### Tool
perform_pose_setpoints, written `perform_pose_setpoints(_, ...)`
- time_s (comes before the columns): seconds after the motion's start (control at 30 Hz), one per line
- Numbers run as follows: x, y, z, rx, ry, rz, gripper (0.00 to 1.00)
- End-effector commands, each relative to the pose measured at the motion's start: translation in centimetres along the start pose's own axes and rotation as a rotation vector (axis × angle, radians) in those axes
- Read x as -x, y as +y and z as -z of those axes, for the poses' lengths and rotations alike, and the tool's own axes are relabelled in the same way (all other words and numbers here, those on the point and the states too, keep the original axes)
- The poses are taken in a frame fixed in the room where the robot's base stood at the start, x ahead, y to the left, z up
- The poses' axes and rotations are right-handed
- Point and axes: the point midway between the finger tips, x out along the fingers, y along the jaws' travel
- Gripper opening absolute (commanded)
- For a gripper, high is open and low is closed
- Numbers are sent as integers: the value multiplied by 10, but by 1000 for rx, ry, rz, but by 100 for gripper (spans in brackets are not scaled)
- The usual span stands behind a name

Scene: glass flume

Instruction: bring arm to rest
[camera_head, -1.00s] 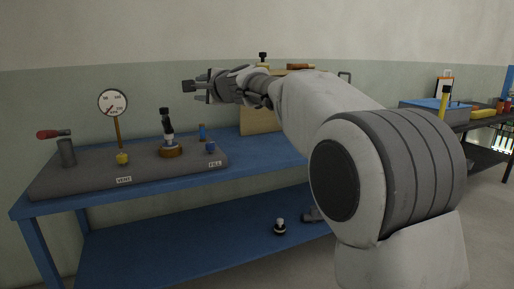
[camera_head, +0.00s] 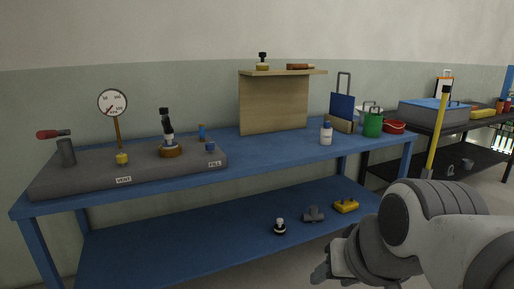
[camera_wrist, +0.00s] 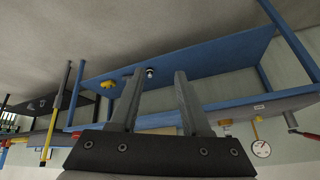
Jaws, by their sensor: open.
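My arm is folded low at the right of the head view, in front of the blue bench. My gripper (camera_head: 325,270) is at the lower middle right of that view, below the bench's lower shelf edge. In the wrist view my gripper (camera_wrist: 154,85) shows two grey fingers apart with nothing held between them. The wrist view is upside down. The blue bench (camera_head: 270,157) stands behind my gripper, and its blue lower shelf (camera_wrist: 215,55) shows beyond the fingers.
A grey panel (camera_head: 80,178) with a gauge (camera_head: 113,103) and valves sits at the bench's left. A wooden stand (camera_head: 273,105), white bottle (camera_head: 326,134) and green bucket (camera_head: 373,125) stand farther right. A yellow pole (camera_head: 438,130) rises right. A pipe fitting (camera_head: 313,214) lies on the lower shelf.

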Motion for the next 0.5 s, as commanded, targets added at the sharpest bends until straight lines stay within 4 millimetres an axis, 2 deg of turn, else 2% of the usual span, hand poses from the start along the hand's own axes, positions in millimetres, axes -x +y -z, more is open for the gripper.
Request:
perform_pose_setpoints(0.03, -1, 13, -22, 32, -22, -39, 47)
perform_pose_setpoints(0.1, -3, 29, -50, 79, -58, -92, 47)
perform_pose_setpoints(0.17, 16, 27, -37, 85, -60, -94, 47)
perform_pose_setpoints(0.5, 83, 16, 6, 81, -60, -90, 47)
